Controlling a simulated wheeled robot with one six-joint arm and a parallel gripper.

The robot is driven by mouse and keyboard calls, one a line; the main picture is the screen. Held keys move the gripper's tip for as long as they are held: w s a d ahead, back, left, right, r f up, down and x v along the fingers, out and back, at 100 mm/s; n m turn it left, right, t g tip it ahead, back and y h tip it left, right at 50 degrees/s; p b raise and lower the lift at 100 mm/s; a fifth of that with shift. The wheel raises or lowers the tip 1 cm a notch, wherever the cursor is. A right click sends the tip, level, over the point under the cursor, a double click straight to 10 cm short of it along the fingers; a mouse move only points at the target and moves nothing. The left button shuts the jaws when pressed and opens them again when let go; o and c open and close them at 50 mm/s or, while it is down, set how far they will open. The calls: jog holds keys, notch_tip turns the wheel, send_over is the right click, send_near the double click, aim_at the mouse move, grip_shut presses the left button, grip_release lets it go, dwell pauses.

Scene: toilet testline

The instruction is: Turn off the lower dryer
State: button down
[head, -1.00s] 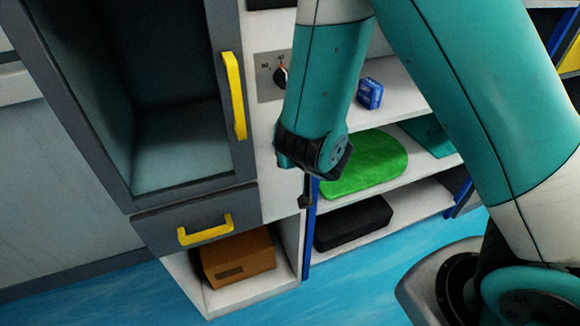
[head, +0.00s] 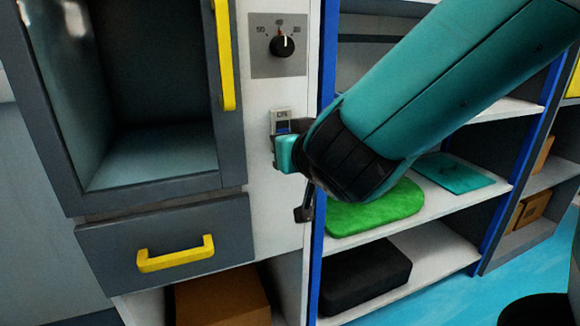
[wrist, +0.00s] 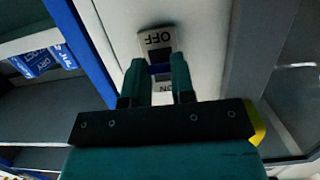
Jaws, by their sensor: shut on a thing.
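A small switch plate (head: 281,113) sits on the white panel right of the grey dryer (head: 150,190), below a black knob. It also shows in the wrist view (wrist: 156,38), with the upside-down labels OFF and ON. A blue switch lever (wrist: 159,70) lies between the labels. My gripper (wrist: 160,72) has its two teal fingers closed on either side of this lever. In the head view my gripper (head: 284,135) is at the switch plate and partly covers it. Whether the lever stands at ON or OFF is not clear.
The black knob (head: 282,45) is on a grey plate above. The dryer's yellow handle (head: 225,55) and the drawer's yellow handle (head: 176,255) stick out to the left. A shelf with a green mat (head: 375,210) and black case (head: 362,274) stands to the right.

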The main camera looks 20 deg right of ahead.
jog(key=shift+f+b, duration=0.1)
jog(key=shift+b, duration=0.4)
jog(key=c, duration=1)
grip_release()
jog(key=shift+o, duration=0.2)
